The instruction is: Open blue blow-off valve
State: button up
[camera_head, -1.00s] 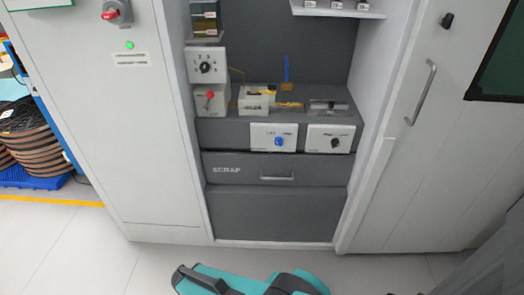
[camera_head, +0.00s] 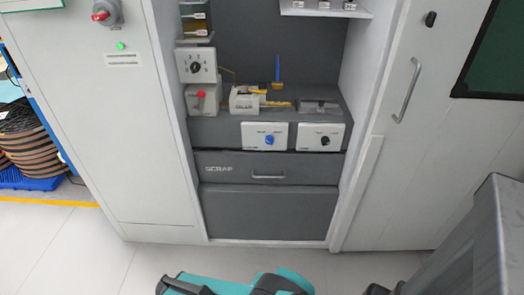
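A blue knob (camera_head: 269,140) sits on a white panel (camera_head: 256,135) on the front of the grey bench inside the cabinet recess. A blue upright lever (camera_head: 277,68) with a yellowish base stands further back on the bench. The labels beside them are too small to read, so I cannot tell which is the blow-off valve. The lever stands upright; the knob's setting is unclear. My gripper is not in view.
A panel with a black knob (camera_head: 325,139) is right of the blue knob. A red lever (camera_head: 201,94) is at the bench's left. A scrap drawer (camera_head: 240,168) is shut below. Recess walls bound both sides. A shelf (camera_head: 325,8) hangs above.

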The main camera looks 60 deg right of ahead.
aim_at(270, 139)
jog(key=z, duration=0.05)
jog(key=k, duration=1.15)
jog(key=u, duration=0.85)
jog(key=i, duration=1.05)
jog(key=u, duration=0.25)
